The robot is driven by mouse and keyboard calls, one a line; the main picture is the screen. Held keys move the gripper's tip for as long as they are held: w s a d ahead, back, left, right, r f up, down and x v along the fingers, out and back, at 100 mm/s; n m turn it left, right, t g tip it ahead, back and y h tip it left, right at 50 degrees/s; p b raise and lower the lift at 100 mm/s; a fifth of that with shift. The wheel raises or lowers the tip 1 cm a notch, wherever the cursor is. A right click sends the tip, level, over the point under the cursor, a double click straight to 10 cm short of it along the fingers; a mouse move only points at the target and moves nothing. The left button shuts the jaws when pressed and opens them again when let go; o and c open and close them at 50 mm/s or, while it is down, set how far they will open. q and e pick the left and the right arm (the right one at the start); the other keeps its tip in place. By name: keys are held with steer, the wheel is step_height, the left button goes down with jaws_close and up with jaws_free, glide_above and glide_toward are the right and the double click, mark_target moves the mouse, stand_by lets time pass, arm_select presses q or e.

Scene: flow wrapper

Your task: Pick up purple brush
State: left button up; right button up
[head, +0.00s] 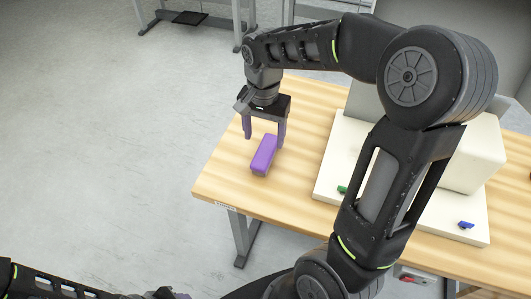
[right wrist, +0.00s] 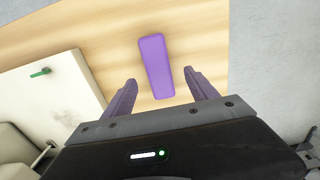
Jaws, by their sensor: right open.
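The purple brush (head: 264,155) is a small block-like bar lying on the wooden table near its left end. In the right wrist view the brush (right wrist: 156,66) lies lengthwise in front of my right gripper, lined up between the fingers. My right gripper (head: 264,131) is open and empty, with purple fingers pointing down just behind the brush in the head view. The fingers (right wrist: 160,91) stand either side of the brush's near end in the right wrist view, and no contact shows. My left arm shows at the bottom left of the head view; its fingertips are not clearly seen.
The wooden table (head: 222,178) has bare room around the brush. A white machine base (head: 330,178) stands to the right, with a green piece (head: 342,189) and a blue piece (head: 466,225) on it. The table's left and front edges are close to the brush.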

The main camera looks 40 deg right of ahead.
mark_target(266, 150)
steer(key=shift+f, duration=0.6)
step_height(266, 150, down, 5)
steer(key=shift+s+d+f, duration=0.1)
steer(key=shift+d, duration=0.05)
stand_by(0.5)
jaws_close()
stand_by(0.5)
step_height(266, 150, up, 10)
steer(key=shift+r, duration=0.1)
stand_by(0.5)
